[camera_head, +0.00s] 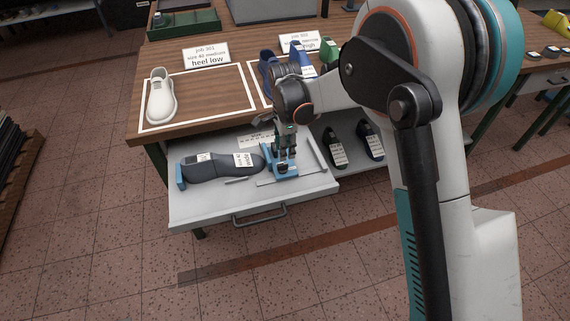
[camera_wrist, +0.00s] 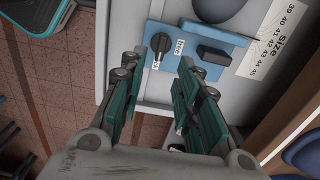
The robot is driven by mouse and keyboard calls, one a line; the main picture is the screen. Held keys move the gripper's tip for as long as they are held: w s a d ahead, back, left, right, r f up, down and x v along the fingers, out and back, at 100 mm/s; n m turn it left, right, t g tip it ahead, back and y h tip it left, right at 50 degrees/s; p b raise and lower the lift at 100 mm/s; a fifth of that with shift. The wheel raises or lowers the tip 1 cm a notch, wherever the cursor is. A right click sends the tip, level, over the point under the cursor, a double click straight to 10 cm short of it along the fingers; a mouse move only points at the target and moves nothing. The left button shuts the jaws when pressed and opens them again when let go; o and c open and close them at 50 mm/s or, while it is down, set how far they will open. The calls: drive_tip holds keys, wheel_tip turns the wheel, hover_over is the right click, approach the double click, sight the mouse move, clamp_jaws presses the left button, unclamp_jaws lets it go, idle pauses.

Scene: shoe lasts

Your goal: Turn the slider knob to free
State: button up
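The slider knob (camera_wrist: 160,42) is a dark round knob on a blue block (camera_wrist: 148,85). Its grip bar seems to point down in the wrist view, towards a small label too small to read. A label reading "free" (camera_wrist: 179,46) sits to its right. My gripper (camera_wrist: 157,66) is open, with its teal-and-black fingers on either side of the knob's line and nothing between them. I cannot tell whether they touch it. In the head view my gripper (camera_head: 286,146) points down over the blue slider block (camera_head: 284,171), and the knob is hidden there.
A dark grey shoe last (camera_head: 220,166) lies in the open drawer (camera_head: 190,214), left of the slider block. A size scale strip (camera_wrist: 272,45) shows near the block. More lasts (camera_head: 368,140) lie to the right. A white last (camera_head: 160,97) stands on the tabletop.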

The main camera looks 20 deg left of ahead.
sight(283, 167)
wheel_tip(283, 167, down, 7)
drive_tip(key=shift+r+b, duration=0.1)
drive_tip(key=shift+b, duration=0.8)
clamp_jaws()
